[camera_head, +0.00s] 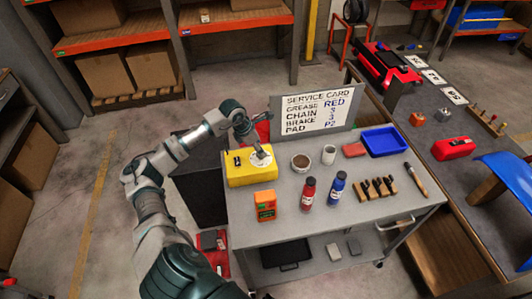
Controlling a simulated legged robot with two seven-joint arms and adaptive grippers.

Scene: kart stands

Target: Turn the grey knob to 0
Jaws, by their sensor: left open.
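A yellow box (245,176) stands at the left end of the grey cart top. A pale round dial (264,160) is on its top, with a small black part to its left. The grey knob cannot be told apart from my fingers there. My left gripper (259,151) points down over the dial, its jaws open, with the fingertips at or just above it. Whether they touch the knob is too small to tell, and the dial's marks cannot be read. My right gripper is not in view.
A service card board (315,112) stands behind the box. An orange box (265,206), red bottle (308,194), blue bottle (337,190), brown-filled cup (300,162), white cup (328,155) and blue tray (384,142) share the cart. A workbench stands right.

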